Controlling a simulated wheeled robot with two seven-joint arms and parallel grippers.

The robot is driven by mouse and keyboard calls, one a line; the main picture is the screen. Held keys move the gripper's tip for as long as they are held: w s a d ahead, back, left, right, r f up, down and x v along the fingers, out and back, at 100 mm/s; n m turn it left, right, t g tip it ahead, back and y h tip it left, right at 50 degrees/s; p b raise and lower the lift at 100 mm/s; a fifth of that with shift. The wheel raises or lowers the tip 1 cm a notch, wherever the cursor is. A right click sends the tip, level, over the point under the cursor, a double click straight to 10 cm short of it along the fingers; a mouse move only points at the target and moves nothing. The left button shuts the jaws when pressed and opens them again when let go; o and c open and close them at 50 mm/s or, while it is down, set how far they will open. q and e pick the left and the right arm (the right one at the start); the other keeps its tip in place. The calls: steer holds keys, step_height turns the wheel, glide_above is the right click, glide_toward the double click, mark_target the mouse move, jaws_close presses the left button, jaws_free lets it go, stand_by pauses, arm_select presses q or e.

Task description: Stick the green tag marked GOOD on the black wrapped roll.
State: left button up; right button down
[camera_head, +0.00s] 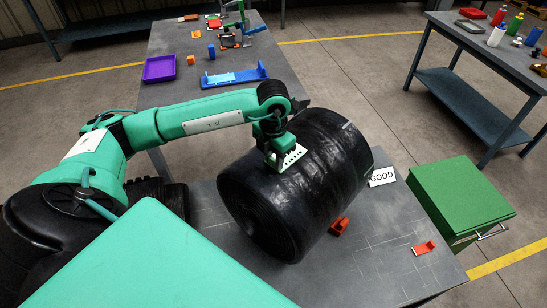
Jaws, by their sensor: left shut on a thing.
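The black wrapped roll (328,172) lies on its side on the near grey table, shiny and wrinkled, with one round end facing the lower left. My left gripper (287,159) reaches down from above to the top of the roll, shut on a small pale green-and-white piece, which seems to be the green tag. No marking on it can be read, and I cannot tell whether it touches the roll. My right gripper is not in view.
A red part (339,227) sits beside the roll and an orange-red one (424,247) near the right edge. A green drawer cabinet (461,199) stands to the right. Behind are a table with a purple tray (159,69) and a blue holder (235,76). The table front is clear.

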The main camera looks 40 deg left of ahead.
arm_select(q)
steer(key=shift+s+f, duration=0.1)
steer(key=shift+f, duration=0.05)
steer(key=o, duration=1.1)
step_height(320, 180, up, 14)
steer(key=b, duration=0.3)
step_height(320, 180, up, 7)
steer(key=p, duration=0.5)
steer(key=shift+p, duration=0.4)
